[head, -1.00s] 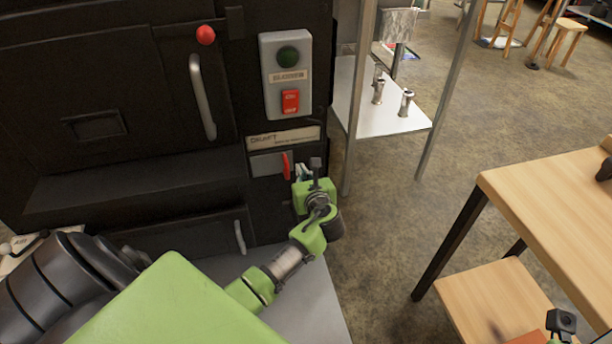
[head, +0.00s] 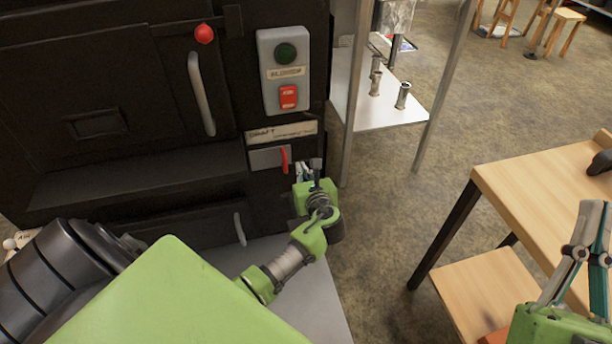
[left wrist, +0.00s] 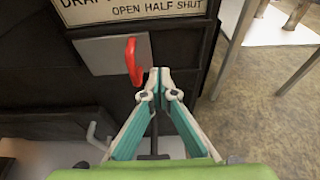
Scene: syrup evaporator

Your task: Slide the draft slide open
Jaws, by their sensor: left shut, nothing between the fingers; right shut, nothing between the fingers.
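The draft slide is a grey metal plate (head: 264,158) with an upright red tab (head: 284,159) near its right end, on the black evaporator front. A draft label (head: 281,132) sits just above it. The left wrist view shows the plate (left wrist: 103,58), the red tab (left wrist: 133,61) and the words "OPEN HALF SHUT". My left gripper (head: 303,168) is shut and empty, just right of the tab. In the left wrist view its closed tips (left wrist: 160,76) are right of the tab's lower end; I cannot tell if they touch. My right gripper (head: 596,208) is shut and empty at the right edge.
A switch box (head: 285,70) with a green button and red switch is above the label. A long handle (head: 202,94) and red knob (head: 204,34) are to the left. A wooden table (head: 530,185) stands right, with open floor between. A metal shelf (head: 385,112) is behind.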

